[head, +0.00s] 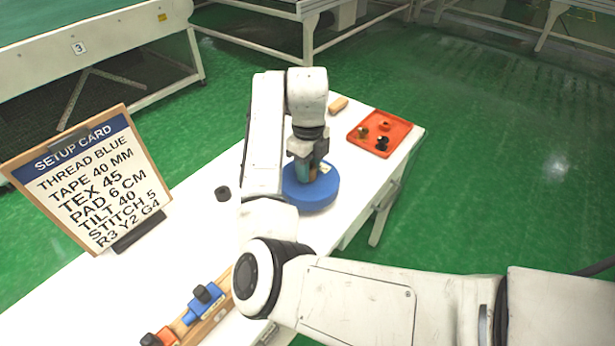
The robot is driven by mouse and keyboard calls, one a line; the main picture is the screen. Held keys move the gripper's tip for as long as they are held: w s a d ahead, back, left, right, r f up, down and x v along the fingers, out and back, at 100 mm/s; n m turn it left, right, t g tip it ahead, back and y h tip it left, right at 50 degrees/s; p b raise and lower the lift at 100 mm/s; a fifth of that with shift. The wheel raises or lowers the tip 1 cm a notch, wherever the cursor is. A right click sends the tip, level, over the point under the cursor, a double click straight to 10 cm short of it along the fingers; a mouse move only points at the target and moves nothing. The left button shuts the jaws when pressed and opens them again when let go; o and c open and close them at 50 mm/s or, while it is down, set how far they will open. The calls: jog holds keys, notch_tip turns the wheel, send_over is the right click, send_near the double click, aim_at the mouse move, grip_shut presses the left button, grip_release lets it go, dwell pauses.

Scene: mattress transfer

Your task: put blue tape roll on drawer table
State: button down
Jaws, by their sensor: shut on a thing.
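An orange tray (398,138) with small dark parts and a tan block (338,104) are at the far end. A setup card (87,178) stands left, with a small black ring (222,193) nearby. A wooden rack with blue and orange clamp-like pieces (205,302) is in front.

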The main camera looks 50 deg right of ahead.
jog(key=shift+w+d+f, duration=0.1)
jog(key=shift+w+f, duration=0.05)
jog(key=shift+f, duration=0.85)
jog(key=shift+w+d+f, duration=0.1)
jog(key=shift+w+f, duration=0.05)
jog(key=shift+f, duration=0.8)
jog(key=shift+f, duration=0.15)
jog(key=c, duration=0.8)
grip_release()
notch_tip(320, 180, up, 12)
jog(key=shift+r+p, duration=0.15)
jog(key=shift+p, duration=0.15)
